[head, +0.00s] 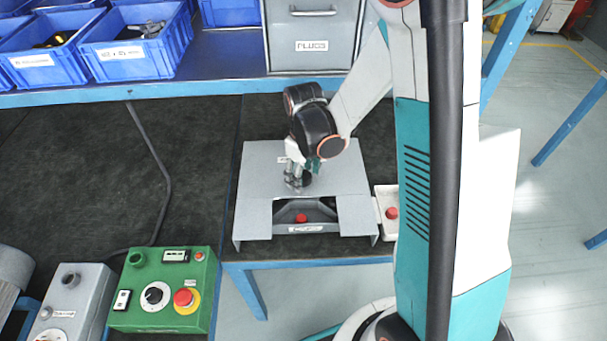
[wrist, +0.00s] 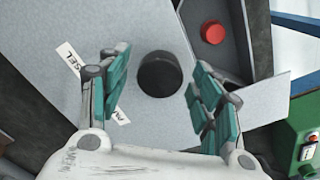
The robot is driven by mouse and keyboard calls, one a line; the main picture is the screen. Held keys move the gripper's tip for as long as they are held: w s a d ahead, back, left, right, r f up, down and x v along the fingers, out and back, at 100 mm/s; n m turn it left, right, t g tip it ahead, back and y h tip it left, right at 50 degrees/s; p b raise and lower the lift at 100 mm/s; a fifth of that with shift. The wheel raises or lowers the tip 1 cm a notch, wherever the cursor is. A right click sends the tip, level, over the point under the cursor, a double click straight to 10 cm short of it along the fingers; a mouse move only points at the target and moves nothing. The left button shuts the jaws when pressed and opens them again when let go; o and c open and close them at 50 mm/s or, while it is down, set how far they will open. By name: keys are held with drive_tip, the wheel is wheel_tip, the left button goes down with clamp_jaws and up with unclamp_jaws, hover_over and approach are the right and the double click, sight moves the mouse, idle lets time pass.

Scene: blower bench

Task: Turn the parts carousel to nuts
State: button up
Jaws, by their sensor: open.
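My gripper (head: 297,181) is open above a grey metal stand on the bench. In the wrist view, my gripper (wrist: 158,76) has its teal-padded fingers on either side of a round black knob (wrist: 159,75); gaps show at both sides. In the head view the knob (head: 307,181) is partly hidden by my gripper. The knob sits on the flat grey top of the stand (head: 345,170). A white label (wrist: 70,62) reading "SEL" and a second label (wrist: 122,117), mostly covered by a finger, lie beside it. Carousel compartments and the word "nuts" are not visible.
A green control box (head: 165,262) stands front left. Blue bins (head: 130,50) and a grey drawer unit (head: 312,50) line the back.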

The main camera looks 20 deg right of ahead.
clamp_jaws()
drive_tip(key=shift+n, duration=0.8)
drive_tip(key=shift+n+b, duration=0.6)
drive_tip(key=shift+n, duration=0.8)
drive_tip(key=shift+n+b, duration=0.45)
drive_tip(key=shift+n, duration=1.95)
drive_tip(key=shift+n+b, duration=0.3)
drive_tip(key=shift+n, duration=4.2)
